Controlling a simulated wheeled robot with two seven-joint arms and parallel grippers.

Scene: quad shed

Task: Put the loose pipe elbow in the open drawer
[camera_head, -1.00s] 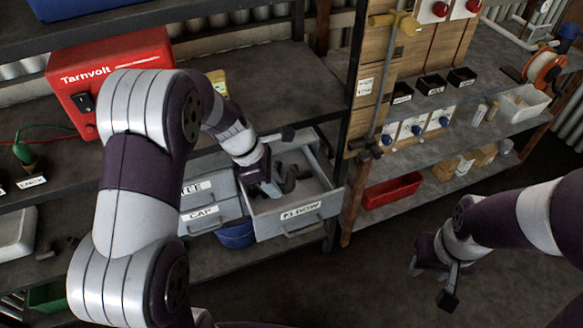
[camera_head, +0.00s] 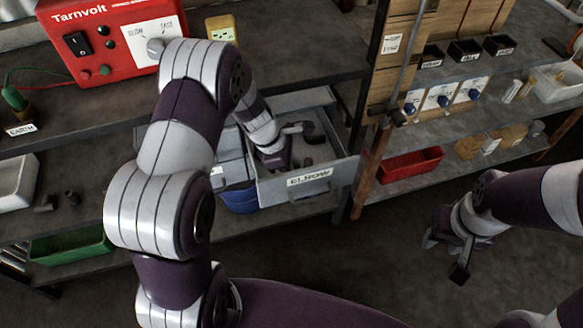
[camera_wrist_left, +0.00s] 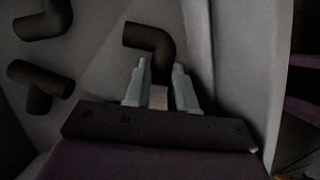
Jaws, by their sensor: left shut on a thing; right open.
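The open drawer (camera_head: 309,182), grey and labelled ELBOW, is pulled out below the shelf in the head view. My left gripper (camera_wrist_left: 160,72) reaches down into it. In the left wrist view its fingers are shut on a dark pipe elbow (camera_wrist_left: 150,38), whose bent end sticks out past the fingertips. The elbow is low inside the drawer; I cannot tell whether it touches the floor. My wrist hides it in the head view. Other dark fittings, an upper one (camera_wrist_left: 42,20) and a lower one (camera_wrist_left: 40,84), lie to its left. My right gripper (camera_head: 447,256) is open and empty, right of the drawer.
The red Tarnvolt box (camera_head: 115,40) stands on the upper shelf at the left. A blue container (camera_head: 238,198) is beneath the drawers. A red tray (camera_head: 411,164) sits on the shelf to the right. Open floor lies in front of the drawer.

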